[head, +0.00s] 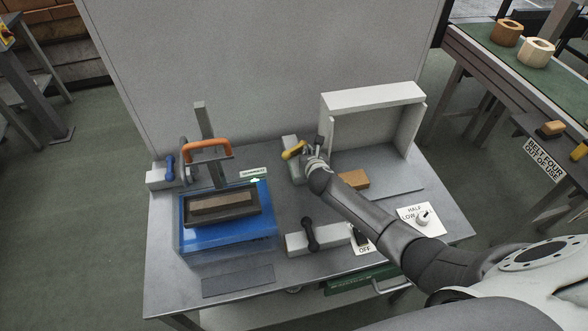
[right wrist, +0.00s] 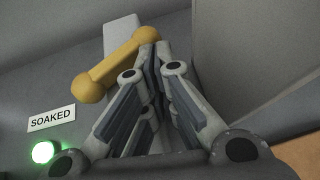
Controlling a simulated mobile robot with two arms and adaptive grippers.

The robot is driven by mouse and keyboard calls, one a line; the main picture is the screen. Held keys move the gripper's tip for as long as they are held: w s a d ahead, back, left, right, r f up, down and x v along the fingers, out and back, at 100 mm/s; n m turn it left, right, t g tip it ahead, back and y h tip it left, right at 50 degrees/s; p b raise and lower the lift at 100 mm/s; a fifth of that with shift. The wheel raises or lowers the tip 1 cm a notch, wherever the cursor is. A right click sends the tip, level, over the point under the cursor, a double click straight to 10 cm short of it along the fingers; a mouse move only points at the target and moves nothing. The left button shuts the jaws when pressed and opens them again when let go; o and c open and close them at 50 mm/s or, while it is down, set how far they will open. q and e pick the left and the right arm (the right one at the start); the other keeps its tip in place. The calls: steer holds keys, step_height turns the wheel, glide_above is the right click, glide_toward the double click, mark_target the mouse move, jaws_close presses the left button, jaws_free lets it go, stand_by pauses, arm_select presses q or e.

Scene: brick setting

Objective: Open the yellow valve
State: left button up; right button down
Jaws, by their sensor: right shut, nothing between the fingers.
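The yellow valve (head: 294,150) is a bar-shaped handle with rounded ends on a light grey block (head: 291,173) near the back middle of the table. In the right wrist view the yellow valve (right wrist: 117,66) lies slantwise, just left of and beyond the fingertips. My right gripper (head: 318,150) is shut and empty, just right of the handle. Its fingers (right wrist: 155,60) meet close to the handle's upper right end; I cannot tell whether they touch it. My left gripper is not in view.
A blue tray (head: 257,240) holds a brick mould under an orange-handled press (head: 207,147). A blue valve (head: 169,167) stands at left, a black valve (head: 310,234) in front. A SOAKED label (right wrist: 51,119) sits by a lit green lamp (right wrist: 43,152). A white frame (head: 372,97) stands behind right.

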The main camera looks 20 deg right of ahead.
steer(key=shift+w+d+r, duration=0.1)
steer(key=shift+d, duration=0.2)
steer(key=shift+w+d+f+p, duration=0.15)
steer(key=shift+w+f+p, duration=0.2)
steer(key=shift+w, duration=0.25)
steer(key=shift+s+r, duration=0.1)
steer(key=shift+s, duration=0.05)
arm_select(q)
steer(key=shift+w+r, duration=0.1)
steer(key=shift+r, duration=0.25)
arm_select(e)
steer(key=v, duration=1.1)
steer(key=shift+s+r, duration=0.2)
steer(key=shift+s, duration=0.1)
